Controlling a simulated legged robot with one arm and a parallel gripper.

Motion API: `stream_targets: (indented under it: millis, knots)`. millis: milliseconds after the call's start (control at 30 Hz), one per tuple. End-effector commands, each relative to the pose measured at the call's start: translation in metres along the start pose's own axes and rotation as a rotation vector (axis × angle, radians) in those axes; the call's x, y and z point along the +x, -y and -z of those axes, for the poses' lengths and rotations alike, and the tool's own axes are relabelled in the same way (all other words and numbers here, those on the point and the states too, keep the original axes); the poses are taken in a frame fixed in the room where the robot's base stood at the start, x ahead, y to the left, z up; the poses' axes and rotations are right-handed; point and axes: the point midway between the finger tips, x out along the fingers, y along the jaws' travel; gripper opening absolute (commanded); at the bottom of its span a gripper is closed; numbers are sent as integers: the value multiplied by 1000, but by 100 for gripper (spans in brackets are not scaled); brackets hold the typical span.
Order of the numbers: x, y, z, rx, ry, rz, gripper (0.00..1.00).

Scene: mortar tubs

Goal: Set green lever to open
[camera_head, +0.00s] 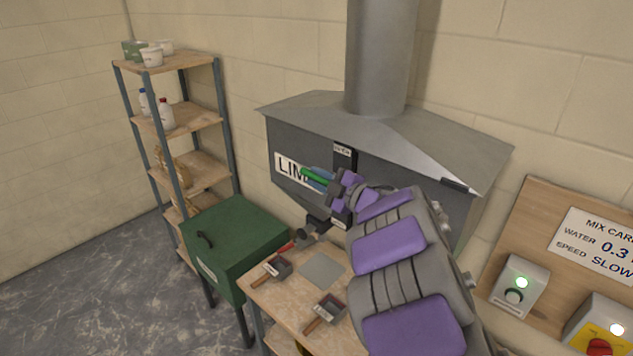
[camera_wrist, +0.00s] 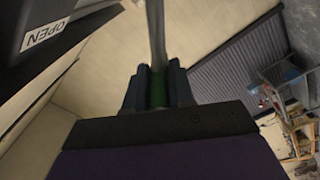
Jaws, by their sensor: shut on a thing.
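The green lever (camera_head: 314,175) sticks out at the front of a grey metal hopper (camera_head: 385,152) with a sign that begins "LIM". My gripper (camera_head: 325,180) is at the lever, with its blue-grey fingers around the green grip. In the wrist view my gripper (camera_wrist: 159,85) is shut on the green part of the lever (camera_wrist: 159,90), and a grey rod runs up from it. A label reading "OPEN" (camera_wrist: 44,34) shows on a dark surface at the upper left of the wrist view. My forearm hides part of the hopper's lower right.
A green chest (camera_head: 238,240) and shelves (camera_head: 175,122) stand left. A board with switch boxes (camera_head: 519,287) is on the right wall.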

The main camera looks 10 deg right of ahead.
Motion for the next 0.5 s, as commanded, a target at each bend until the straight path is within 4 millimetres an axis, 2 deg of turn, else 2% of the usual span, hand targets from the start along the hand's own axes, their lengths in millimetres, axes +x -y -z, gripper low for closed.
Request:
stream_targets:
  millis: [467, 500]
  knots:
    - [0, -4, 0, -2, 0, -4, 0]
    - [0, -4, 0, -2, 0, -4, 25]
